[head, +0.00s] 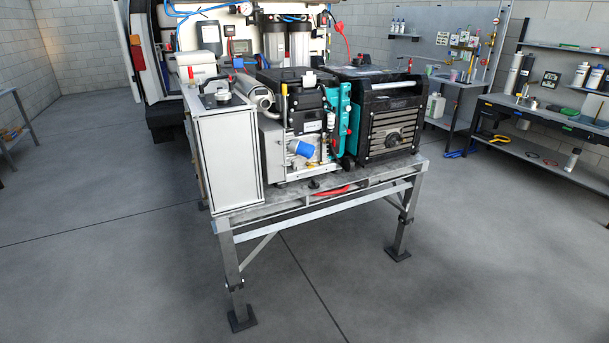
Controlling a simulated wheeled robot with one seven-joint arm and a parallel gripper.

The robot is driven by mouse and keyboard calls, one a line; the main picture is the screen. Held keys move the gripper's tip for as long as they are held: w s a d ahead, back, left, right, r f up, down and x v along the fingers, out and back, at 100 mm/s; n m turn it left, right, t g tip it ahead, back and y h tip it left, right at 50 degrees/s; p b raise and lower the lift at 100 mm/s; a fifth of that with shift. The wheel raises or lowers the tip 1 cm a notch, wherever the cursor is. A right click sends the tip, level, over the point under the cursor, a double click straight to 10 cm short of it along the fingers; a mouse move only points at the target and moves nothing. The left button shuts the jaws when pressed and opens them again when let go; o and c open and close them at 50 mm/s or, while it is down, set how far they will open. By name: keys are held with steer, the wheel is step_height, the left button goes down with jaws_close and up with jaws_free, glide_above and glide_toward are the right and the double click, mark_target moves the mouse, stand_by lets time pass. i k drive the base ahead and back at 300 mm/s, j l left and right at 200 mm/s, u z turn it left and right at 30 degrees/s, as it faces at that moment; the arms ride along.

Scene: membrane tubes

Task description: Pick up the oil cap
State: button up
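I cannot tell for certain which part is the oil cap. A small black piece (314,184) lies on the front of the metal stand's top, in front of the engine unit (300,120); it is too small to identify. My gripper is not in this view, and nothing is seen touching either black part.
The metal stand (323,203) also carries a black generator (393,130) at right. A red piece (333,191) lies at its front edge. A van with filters and hoses stands close behind. Workbenches (540,112) line the right wall. The floor in front is clear.

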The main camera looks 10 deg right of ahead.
mark_target(313, 184)
steer(key=i+j+u, duration=0.15)
steer(key=i+u, duration=0.2)
steer(key=i, duration=2.75)
